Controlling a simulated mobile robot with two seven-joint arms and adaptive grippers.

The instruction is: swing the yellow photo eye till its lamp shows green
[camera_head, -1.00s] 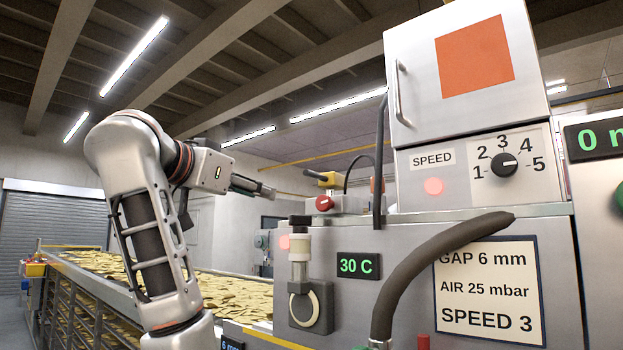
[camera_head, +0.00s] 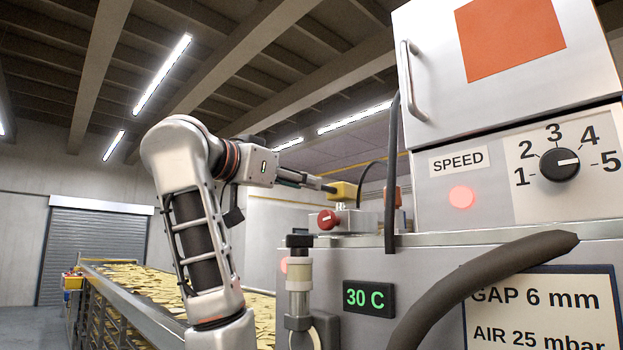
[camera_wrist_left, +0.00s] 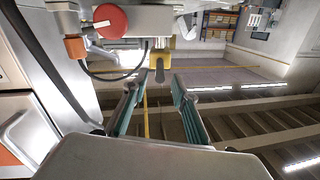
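The yellow photo eye (camera_head: 343,191) sits on a grey box on top of the machine. It also shows in the left wrist view (camera_wrist_left: 160,58), with a narrow dark-tipped part pointing toward my fingers. My left gripper (camera_head: 318,183) is level with the photo eye and comes at it from the left. In the left wrist view the gripper (camera_wrist_left: 156,84) is open and empty, its fingertips on either side of the line to the eye's narrow part. I cannot tell whether they touch it. No lamp on the eye is clear. My right gripper is not in view.
A red knob (camera_head: 327,219) is below the photo eye. A black cable (camera_head: 391,170) stands to its right. A red lamp (camera_head: 461,197) glows under the speed label, and another (camera_head: 284,265) glows at the machine's left. The chip conveyor (camera_head: 140,295) lies below my left arm.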

